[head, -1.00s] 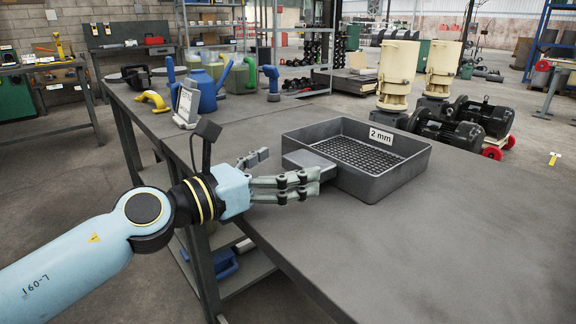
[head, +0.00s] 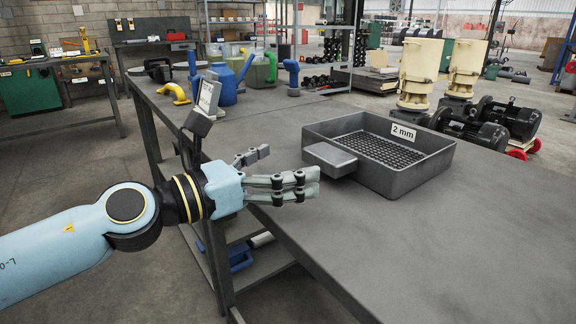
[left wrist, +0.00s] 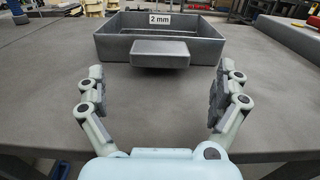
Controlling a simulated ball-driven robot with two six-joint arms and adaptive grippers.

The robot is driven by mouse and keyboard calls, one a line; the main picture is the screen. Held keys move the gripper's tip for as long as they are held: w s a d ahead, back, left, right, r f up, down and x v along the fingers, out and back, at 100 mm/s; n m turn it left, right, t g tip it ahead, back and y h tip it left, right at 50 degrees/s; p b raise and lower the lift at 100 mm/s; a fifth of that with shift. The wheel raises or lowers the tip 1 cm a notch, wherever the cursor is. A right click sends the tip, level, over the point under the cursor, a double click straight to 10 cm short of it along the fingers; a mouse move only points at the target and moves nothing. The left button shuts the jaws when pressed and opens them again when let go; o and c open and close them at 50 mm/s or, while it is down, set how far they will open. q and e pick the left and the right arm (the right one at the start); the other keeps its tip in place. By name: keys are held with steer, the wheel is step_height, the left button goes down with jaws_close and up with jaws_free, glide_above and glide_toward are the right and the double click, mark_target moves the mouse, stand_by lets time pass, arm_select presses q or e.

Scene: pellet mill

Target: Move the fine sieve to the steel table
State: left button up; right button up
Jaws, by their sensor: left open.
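The sieve (head: 425,180) is a dark grey square tray with a mesh floor, a "2 mm" label and a block-like handle (head: 330,159). It sits flat on a grey table (head: 430,270). It also shows in the left wrist view (left wrist: 205,52), with its handle (left wrist: 160,52) facing me. My left gripper (head: 290,168) is open and empty, just left of the handle and apart from it. In the left wrist view the fingers (left wrist: 160,88) are spread wide, with the handle beyond the gap between them. My right gripper is not in view.
A blue watering can (head: 222,82), a yellow handled tool (head: 175,92) and a small display on a stand (head: 205,102) are at the table's far left. Motors with cream hoppers (head: 420,70) stand behind the table. The table's right front is clear.

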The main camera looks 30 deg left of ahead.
arm_select(q)
steer(key=shift+s+a, duration=0.1)
steer(key=shift+s, duration=0.3)
stand_by(0.4)
